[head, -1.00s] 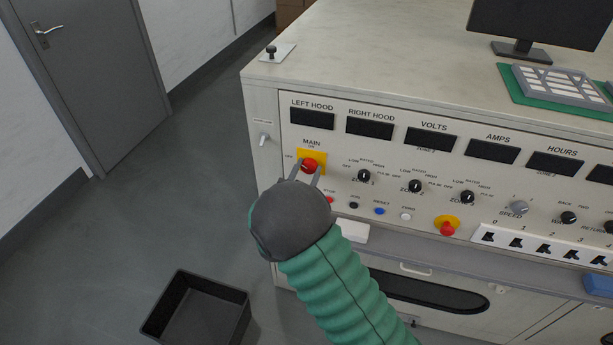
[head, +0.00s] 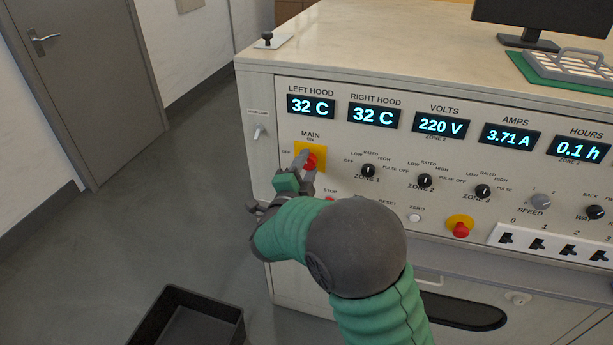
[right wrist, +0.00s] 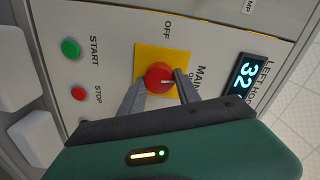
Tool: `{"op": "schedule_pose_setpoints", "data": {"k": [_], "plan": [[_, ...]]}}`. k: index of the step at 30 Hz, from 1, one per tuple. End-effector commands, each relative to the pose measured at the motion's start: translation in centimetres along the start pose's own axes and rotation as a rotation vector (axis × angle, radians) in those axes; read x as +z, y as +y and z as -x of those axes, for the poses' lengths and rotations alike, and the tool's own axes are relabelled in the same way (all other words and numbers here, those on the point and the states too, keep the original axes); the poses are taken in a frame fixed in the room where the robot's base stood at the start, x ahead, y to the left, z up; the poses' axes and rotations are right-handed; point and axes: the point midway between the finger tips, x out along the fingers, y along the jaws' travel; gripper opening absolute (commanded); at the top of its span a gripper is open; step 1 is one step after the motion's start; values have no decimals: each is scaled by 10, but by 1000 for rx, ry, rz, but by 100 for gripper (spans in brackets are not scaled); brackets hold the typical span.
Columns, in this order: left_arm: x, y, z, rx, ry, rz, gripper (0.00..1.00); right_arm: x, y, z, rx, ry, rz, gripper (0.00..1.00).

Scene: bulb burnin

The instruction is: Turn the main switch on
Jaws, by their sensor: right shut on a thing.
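The main switch (head: 309,162) is a red round knob on a yellow plate, under the word MAIN at the panel's left. It also shows in the right wrist view (right wrist: 159,77), with a white mark on the knob pointing toward ON. My right gripper (head: 307,168) has its two grey fingers on either side of the red knob, shut on it; the fingers show in the right wrist view (right wrist: 160,90). The displays, such as the left hood display (head: 311,107), are lit with 32 C, 32 C, 220 V, 3.71 A and 0.1 h. My left gripper is not in view.
Zone knobs (head: 368,171) and a red emergency button on yellow (head: 460,229) lie to the right on the panel. A green START button (right wrist: 71,48) and a red STOP button (right wrist: 79,94) are near the switch. A black bin (head: 188,325) stands on the floor.

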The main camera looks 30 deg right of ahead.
Motion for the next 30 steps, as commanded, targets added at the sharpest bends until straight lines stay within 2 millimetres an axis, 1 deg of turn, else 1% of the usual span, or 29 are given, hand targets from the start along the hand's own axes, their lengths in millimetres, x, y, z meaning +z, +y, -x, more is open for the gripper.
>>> {"op": "schedule_pose_setpoints", "data": {"k": [1,9,15,26,27,30], "plan": [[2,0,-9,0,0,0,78,4,3,0,-4,-6,-30,0],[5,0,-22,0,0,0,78,3,0,0,-2,-6,-142,0],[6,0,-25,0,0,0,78,2,-1,0,-2,-7,-172,0],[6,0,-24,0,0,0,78,2,-2,0,-3,-7,-176,0],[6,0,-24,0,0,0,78,2,-2,0,-3,-7,-176,40],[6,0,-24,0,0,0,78,2,-2,0,-3,-6,-176,53]]}}
